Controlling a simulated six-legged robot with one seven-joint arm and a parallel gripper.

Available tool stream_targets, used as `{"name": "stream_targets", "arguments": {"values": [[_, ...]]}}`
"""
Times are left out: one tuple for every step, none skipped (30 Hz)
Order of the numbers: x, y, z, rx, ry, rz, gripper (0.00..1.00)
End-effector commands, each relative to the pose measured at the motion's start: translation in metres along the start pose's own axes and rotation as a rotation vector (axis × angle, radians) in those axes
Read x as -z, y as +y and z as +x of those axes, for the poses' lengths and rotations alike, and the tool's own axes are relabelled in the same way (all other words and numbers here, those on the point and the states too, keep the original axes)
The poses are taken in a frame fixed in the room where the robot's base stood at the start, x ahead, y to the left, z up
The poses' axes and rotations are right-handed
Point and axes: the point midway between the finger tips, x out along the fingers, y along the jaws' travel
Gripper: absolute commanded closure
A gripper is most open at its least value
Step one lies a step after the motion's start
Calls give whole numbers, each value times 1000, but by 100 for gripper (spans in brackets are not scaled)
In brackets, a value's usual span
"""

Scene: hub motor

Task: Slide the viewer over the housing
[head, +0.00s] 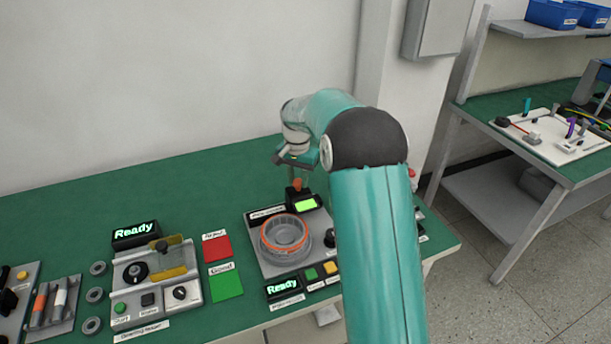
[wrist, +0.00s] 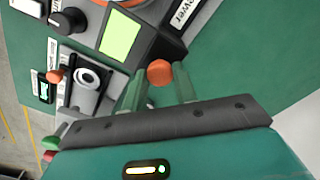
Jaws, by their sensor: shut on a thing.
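The viewer (head: 295,197) is a black block with a lit green screen and an orange knob (head: 297,183). It stands behind and right of the housing (head: 284,235), a round grey part with an orange ring, in the head view. In the wrist view the viewer's screen (wrist: 121,36) is near the top, and only a bit of the housing's orange ring (wrist: 130,3) shows at the upper edge. My gripper (wrist: 160,80) is shut on the orange knob, with a finger on each side. In the head view my arm partly hides the station's right side.
A "Ready" display (head: 283,288) and buttons line the station's front. Red (head: 217,247) and green (head: 226,285) pads lie to its left, then a cleaning station (head: 155,275) and several grey rings (head: 95,295). The green bench behind is clear.

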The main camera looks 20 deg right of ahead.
Motion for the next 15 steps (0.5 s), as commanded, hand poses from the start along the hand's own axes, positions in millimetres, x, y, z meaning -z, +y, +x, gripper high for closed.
{"name": "stream_targets", "arguments": {"values": [[-12,-13,-1,2,1,-10,100],[-18,-19,0,2,0,-10,100],[-26,-27,0,2,0,-9,100],[-32,-32,0,2,0,-9,100],[-38,-38,0,2,0,-8,100],[-44,-45,0,2,0,-8,100],[-49,-49,-1,2,0,-8,100],[-52,-53,-1,2,0,-6,100],[-57,-57,-1,2,0,-6,100],[-59,-60,-1,2,0,-6,100],[-61,-61,-1,3,1,-5,100],[-62,-63,-1,3,1,-3,100],[-63,-63,-1,3,1,-2,100],[-64,-64,-1,3,0,-2,100],[-64,-64,-1,4,0,-2,100]]}}
